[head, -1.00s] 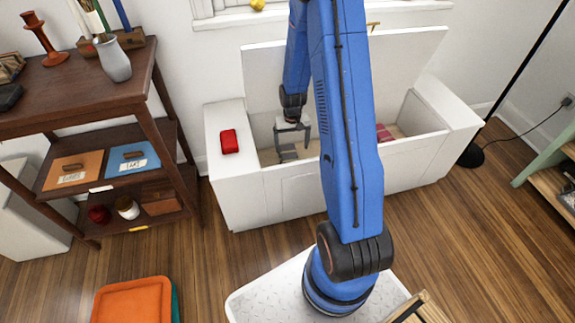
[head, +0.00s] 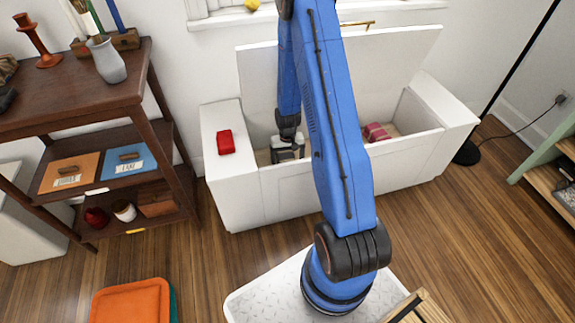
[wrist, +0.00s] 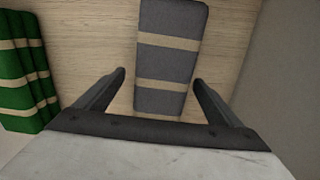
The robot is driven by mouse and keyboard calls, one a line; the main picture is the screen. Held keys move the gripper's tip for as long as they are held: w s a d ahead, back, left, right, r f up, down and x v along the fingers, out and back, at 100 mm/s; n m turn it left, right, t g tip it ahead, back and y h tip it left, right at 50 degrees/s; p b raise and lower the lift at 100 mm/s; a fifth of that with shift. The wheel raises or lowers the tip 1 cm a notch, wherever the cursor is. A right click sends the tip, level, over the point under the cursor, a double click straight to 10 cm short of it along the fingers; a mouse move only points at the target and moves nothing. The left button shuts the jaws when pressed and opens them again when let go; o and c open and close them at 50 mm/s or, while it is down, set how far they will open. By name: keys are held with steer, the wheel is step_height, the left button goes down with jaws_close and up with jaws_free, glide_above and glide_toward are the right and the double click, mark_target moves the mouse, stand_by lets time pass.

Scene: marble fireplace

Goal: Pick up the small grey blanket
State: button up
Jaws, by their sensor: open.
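The small grey blanket (wrist: 168,62) lies folded on the light wooden floor of the white storage bench (head: 318,192). It has two beige stripes. My gripper (head: 287,152) reaches down inside the left part of the open bench. In the wrist view my gripper (wrist: 158,85) is open and empty, with one finger on each side of the blanket's near end. I cannot tell whether the fingertips touch the blanket. In the head view the gripper and bench front mostly hide the blanket.
A green striped folded textile (wrist: 22,70) lies left of the blanket. A pinkish-red bundle (head: 377,132) is in the bench's right part. A red object (head: 225,142) sits on its left top. The bench walls and raised lid (head: 395,70) surround my gripper.

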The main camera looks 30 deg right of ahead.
steer(key=shift+f, duration=0.4)
steer(key=shift+c, duration=0.5)
steer(key=c, duration=1.2)
steer(key=shift+o, duration=0.2)
steer(key=shift+r, duration=0.1)
